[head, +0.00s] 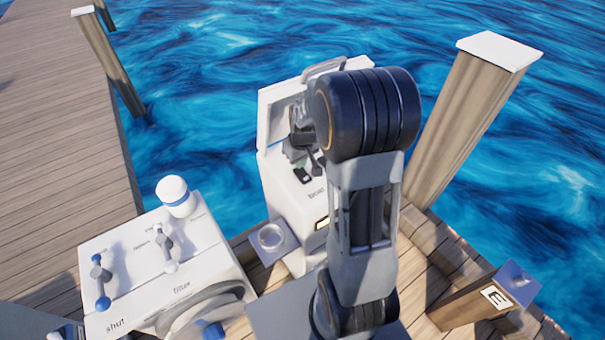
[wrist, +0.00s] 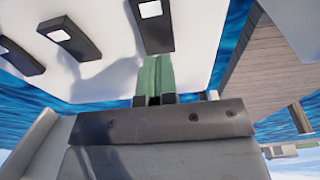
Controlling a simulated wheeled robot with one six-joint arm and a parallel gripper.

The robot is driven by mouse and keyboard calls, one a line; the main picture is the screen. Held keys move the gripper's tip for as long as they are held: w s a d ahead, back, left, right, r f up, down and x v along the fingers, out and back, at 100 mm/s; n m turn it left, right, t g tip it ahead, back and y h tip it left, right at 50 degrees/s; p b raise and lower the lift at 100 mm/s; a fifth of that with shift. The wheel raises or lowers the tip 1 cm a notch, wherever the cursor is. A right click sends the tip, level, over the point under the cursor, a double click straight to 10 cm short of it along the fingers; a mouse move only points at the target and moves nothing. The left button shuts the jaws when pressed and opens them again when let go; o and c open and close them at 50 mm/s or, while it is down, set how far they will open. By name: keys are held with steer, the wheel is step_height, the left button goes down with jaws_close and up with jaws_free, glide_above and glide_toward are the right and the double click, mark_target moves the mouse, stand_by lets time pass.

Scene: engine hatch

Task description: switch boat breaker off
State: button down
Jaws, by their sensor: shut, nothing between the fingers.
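The white breaker box (head: 283,212) stands on the dock in the head view, its lid (head: 277,118) raised. A dark breaker switch (head: 303,176) shows on its top face, above a small partly hidden label. In the wrist view three black switches with white squares, left (wrist: 20,56), middle (wrist: 68,37) and right (wrist: 151,22), sit on the white panel (wrist: 108,25). I cannot tell which is the boat breaker. My gripper (wrist: 155,66) is shut and empty, its green fingers just below the right switch; contact is unclear. In the head view my gripper (head: 297,153) is partly hidden by my arm.
A white console (head: 140,290) with blue-tipped levers and a white, blue-banded knob (head: 174,194) stands left of the box. A wooden post (head: 468,110) rises at right, and a shorter post (head: 480,305) marked E stands at lower right. Water lies behind.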

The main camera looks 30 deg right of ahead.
mark_target(302, 178)
steer(key=shift+f+b, duration=1.05)
steer(key=shift+f, duration=0.2)
stand_by(1.0)
steer(key=shift+r, duration=0.1)
steer(key=shift+r+p, duration=2.65)
steer(key=shift+r, duration=0.85)
steer(key=s, duration=0.1)
steer(key=s+m, duration=0.1)
steer(key=s+g, duration=0.1)
steer(key=shift+a+f+m, duration=0.3)
steer(key=shift+a+f, duration=0.05)
steer(key=shift+f, duration=0.05)
steer(key=s+a+r+t, duration=0.3)
steer(key=s+a+r, duration=0.6)
steer(key=s+r, duration=0.3)
steer(key=shift+s+r, duration=0.15)
steer(key=shift+s, duration=0.3)
